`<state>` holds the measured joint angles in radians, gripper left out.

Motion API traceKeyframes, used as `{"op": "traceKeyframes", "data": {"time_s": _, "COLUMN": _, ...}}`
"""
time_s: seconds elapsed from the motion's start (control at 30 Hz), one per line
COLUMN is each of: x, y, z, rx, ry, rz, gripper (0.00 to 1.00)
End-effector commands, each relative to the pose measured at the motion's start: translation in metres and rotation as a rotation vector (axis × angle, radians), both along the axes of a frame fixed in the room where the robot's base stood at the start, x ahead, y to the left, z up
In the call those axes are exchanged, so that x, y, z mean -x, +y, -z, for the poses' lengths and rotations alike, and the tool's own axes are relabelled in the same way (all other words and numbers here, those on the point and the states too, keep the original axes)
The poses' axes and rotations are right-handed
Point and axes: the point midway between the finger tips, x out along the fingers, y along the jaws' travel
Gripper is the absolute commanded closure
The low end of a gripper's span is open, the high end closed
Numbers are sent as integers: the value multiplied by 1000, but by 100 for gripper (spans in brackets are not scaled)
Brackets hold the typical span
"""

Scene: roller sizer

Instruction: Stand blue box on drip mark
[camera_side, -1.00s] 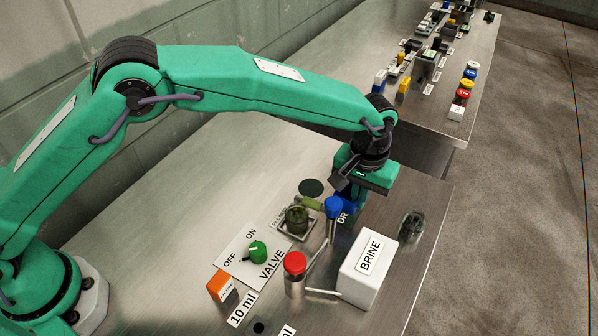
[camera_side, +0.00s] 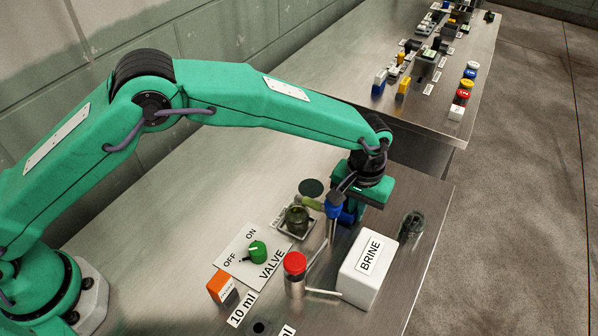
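My gripper (camera_side: 352,200) points down near the right part of the bench. The blue box (camera_side: 347,216) shows as a small dark-blue patch directly under it, mostly hidden by my gripper and a blue-capped cylinder (camera_side: 333,210) in front. The box moves along with my gripper, so it appears shut on the box, though the fingertips are hidden. Whether the box touches the bench cannot be told. No drip mark can be made out for certain; the lettering "DR" seen before near the blue cap is now covered.
A white BRINE box (camera_side: 362,282) and dark glass jar (camera_side: 411,227) stand to the right. A red-capped cylinder (camera_side: 294,276), green valve knob (camera_side: 256,250), green jar (camera_side: 296,219) and orange box (camera_side: 221,287) stand nearer left. A dark disc (camera_side: 311,187) lies behind.

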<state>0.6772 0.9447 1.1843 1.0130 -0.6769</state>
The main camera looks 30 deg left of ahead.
Motion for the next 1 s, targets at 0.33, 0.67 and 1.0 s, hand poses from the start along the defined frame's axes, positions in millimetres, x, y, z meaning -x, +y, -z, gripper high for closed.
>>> {"op": "traceKeyframes", "data": {"time_s": 0.33, "x": 0, "y": 0, "z": 0, "rx": 0, "ry": 0, "rz": 0, "gripper": 76}}
{"op": "traceKeyframes", "data": {"time_s": 0.67, "x": -1, "y": -1, "z": -16, "rx": 2, "ry": -3, "rz": 0, "gripper": 76}}
{"op": "traceKeyframes", "data": {"time_s": 1.0, "x": -1, "y": -1, "z": -65, "rx": 3, "ry": -4, "rz": 0, "gripper": 76}}
